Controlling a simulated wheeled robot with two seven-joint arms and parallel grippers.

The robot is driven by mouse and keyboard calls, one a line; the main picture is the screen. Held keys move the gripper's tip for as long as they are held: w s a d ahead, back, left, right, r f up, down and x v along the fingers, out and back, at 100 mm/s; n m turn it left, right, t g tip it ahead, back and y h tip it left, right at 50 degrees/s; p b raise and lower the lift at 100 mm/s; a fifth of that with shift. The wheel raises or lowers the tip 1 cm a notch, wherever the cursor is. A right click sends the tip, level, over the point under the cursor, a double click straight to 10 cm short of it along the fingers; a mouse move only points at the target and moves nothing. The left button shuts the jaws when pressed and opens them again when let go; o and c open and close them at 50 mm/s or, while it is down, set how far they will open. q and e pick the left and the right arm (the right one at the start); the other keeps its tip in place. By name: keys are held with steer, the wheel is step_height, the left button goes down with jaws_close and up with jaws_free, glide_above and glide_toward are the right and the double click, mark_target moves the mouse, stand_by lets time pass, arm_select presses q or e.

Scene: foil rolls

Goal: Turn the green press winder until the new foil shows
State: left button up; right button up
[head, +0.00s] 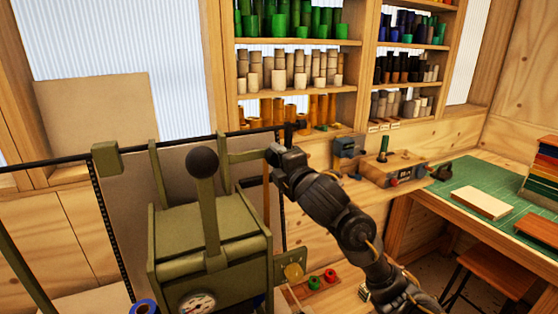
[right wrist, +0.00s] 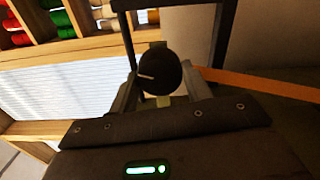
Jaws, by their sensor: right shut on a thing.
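The green press (head: 210,235) stands in the left middle of the head view, with a lever ending in a black ball and a gauge low on its front. My right gripper (head: 284,142) is at the upper right of the press, by its green bracket (head: 240,152). In the right wrist view my right gripper (right wrist: 162,92) is shut on a round black winder knob (right wrist: 160,72) with a white mark pointing left. An orange foil strip (right wrist: 265,85) runs off to the right there; it also hangs beside the press in the head view (head: 266,195). My left gripper is out of view.
Shelves of coloured rolls (head: 290,80) stand behind the press. A small wooden machine (head: 395,168) is on the bench to the right. A green mat (head: 470,180) with a pale block lies farther right. A board with red and green rings (head: 315,283) sits below my right arm.

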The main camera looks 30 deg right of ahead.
steer(key=shift+m, duration=1.6)
steer(key=o, duration=1)
steer(key=shift+s, duration=0.1)
